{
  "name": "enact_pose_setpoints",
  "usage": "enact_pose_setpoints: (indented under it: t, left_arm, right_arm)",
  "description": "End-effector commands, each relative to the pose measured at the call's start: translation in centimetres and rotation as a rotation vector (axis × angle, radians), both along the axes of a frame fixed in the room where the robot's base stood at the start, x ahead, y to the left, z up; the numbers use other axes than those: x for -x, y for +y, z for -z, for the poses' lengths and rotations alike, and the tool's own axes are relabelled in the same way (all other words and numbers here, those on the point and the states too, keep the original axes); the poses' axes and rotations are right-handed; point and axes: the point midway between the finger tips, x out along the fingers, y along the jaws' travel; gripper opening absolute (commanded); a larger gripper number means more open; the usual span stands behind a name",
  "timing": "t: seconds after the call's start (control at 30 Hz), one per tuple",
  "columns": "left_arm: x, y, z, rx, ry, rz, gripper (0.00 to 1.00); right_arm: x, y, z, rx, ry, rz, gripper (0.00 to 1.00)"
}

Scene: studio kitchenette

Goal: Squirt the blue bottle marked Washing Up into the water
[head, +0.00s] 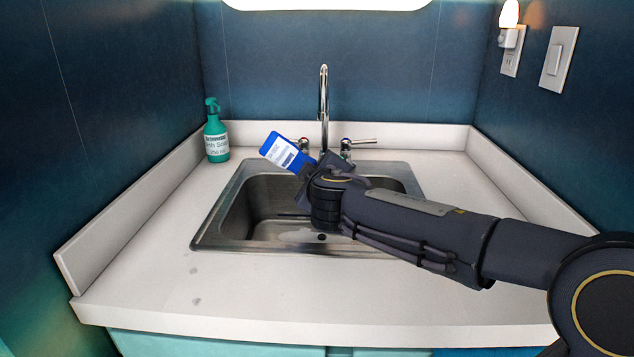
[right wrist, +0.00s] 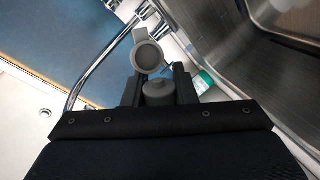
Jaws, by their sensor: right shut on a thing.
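The blue bottle (head: 272,143) with a white label is in my right gripper (head: 311,172), tilted over the back of the sink; its label is too small to read. In the right wrist view, a grey nozzle (right wrist: 158,91) and an open round flip lid (right wrist: 147,56) show between the fingers of the right gripper (right wrist: 157,80). The steel sink (head: 225,222) is partly hidden by my right arm. I cannot tell whether water stands in it. My left gripper is not in view.
The tap (head: 323,95) rises behind the sink near the right gripper. The front counter (head: 250,295) is clear.

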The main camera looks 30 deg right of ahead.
Motion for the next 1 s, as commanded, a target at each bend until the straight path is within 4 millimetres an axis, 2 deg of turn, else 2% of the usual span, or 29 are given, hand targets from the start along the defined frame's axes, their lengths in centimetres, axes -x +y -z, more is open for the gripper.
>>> enact_pose_setpoints:
  t: [0.57,1.0]
  left_arm:
    - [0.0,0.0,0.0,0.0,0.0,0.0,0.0]
    - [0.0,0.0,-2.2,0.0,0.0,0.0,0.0]
  right_arm:
    - [0.0,0.0,-0.3,-0.008,-0.006,0.0,0.02]
    - [0.0,0.0,-3.7,-0.007,-0.008,0.0,0.02]
